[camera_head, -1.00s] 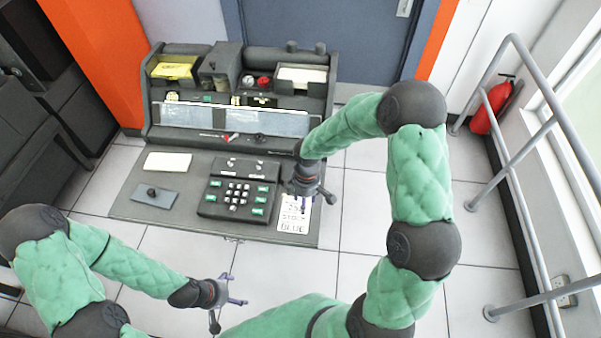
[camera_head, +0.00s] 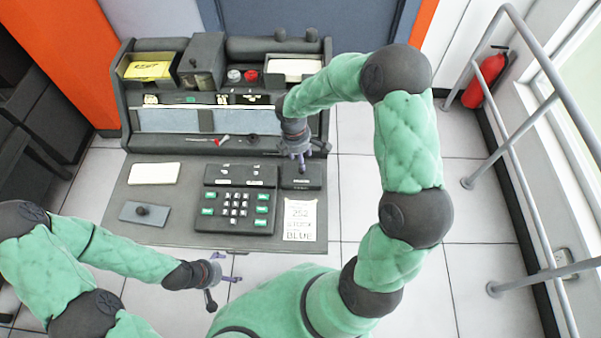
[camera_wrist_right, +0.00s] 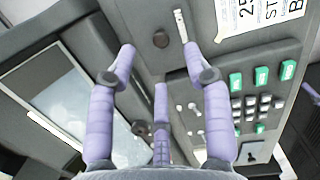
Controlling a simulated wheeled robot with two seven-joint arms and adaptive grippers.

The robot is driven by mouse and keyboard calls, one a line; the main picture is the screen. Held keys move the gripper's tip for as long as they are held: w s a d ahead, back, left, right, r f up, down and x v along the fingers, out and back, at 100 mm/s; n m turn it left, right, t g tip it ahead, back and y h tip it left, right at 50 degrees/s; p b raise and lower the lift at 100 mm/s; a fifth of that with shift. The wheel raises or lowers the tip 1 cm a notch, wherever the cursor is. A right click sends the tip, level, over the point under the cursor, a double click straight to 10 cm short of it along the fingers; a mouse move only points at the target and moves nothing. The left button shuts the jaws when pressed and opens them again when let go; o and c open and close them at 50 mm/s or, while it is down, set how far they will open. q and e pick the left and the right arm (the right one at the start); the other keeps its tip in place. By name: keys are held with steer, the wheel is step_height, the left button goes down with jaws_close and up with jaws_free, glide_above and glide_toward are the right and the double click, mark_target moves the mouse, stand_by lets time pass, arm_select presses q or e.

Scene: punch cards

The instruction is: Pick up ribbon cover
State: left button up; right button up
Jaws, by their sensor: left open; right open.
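No part is clearly labelled as the ribbon cover. A dark raised panel (camera_head: 303,180) sits right of the keypad, partly hidden by my right gripper (camera_head: 301,162). In the right wrist view, a dark round knob (camera_wrist_right: 161,38) and a pale slot strip (camera_wrist_right: 180,26) show on a grey surface just beyond the open, empty fingers of the right gripper (camera_wrist_right: 159,62). A grey flat plate with a dark knob (camera_head: 143,211) lies on the desk at the left. My left gripper (camera_head: 232,270) is open and empty, in front of the desk's near edge.
The keypad (camera_head: 235,206) has several green and white keys. A printed card (camera_head: 299,218) lies at the desk's right, a pale card (camera_head: 154,173) at its left. A raised back section holds a yellow item (camera_head: 147,70) and a long glassy panel (camera_head: 165,121). Railings (camera_head: 551,93) stand right.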

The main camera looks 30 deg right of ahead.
mark_target(302, 174)
step_height(302, 174, down, 3)
steer(key=shift+w+d+f+b, duration=0.1)
steer(key=shift+d+f+b, duration=0.05)
steer(key=shift+b, duration=0.15)
step_height(302, 174, down, 5)
steer(key=shift+b, duration=1)
jaws_close()
